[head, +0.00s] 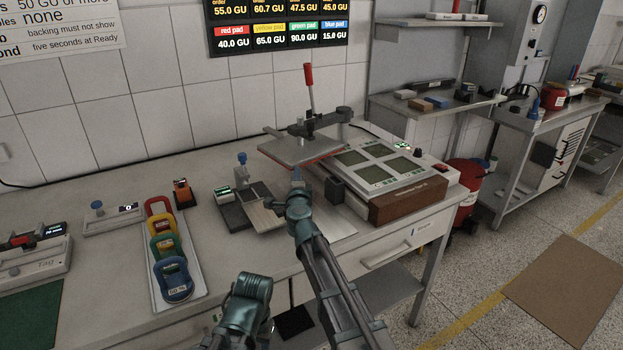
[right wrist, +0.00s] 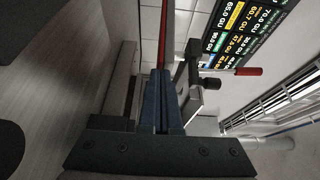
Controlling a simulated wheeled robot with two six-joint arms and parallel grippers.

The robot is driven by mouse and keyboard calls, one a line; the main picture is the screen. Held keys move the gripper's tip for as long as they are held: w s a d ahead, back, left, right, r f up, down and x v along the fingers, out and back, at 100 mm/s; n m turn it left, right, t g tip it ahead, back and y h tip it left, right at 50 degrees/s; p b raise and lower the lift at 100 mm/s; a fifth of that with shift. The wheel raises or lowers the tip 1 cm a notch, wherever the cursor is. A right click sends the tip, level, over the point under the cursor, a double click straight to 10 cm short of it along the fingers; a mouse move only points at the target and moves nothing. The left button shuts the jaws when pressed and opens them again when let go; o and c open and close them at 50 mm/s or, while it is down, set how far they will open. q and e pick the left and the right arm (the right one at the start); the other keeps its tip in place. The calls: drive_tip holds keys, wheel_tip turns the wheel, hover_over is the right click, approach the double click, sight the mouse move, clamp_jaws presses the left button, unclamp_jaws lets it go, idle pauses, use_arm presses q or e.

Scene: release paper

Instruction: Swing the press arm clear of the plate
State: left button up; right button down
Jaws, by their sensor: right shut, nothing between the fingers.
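The press stands at the back right of the bench. Its dark press arm (head: 325,121) carries an upright red-tipped lever (head: 309,78) and a flat grey head (head: 300,150) with a red lower edge. My right gripper (head: 297,173) is shut and empty at the head's front edge. In the right wrist view the closed fingers (right wrist: 161,105) point at the red edge (right wrist: 166,40); contact is unclear. My left gripper's fingers are not visible.
A small dark block (head: 335,189) sits before the press. A small scale-like device (head: 240,203) stands to the left. A tray (head: 187,285) of coloured padlock-shaped pieces lies nearer. A red button (head: 439,167) is on the press's right side.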

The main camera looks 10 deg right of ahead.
drive_tip(key=w+a, duration=0.9)
drive_tip(key=shift+w, duration=0.4)
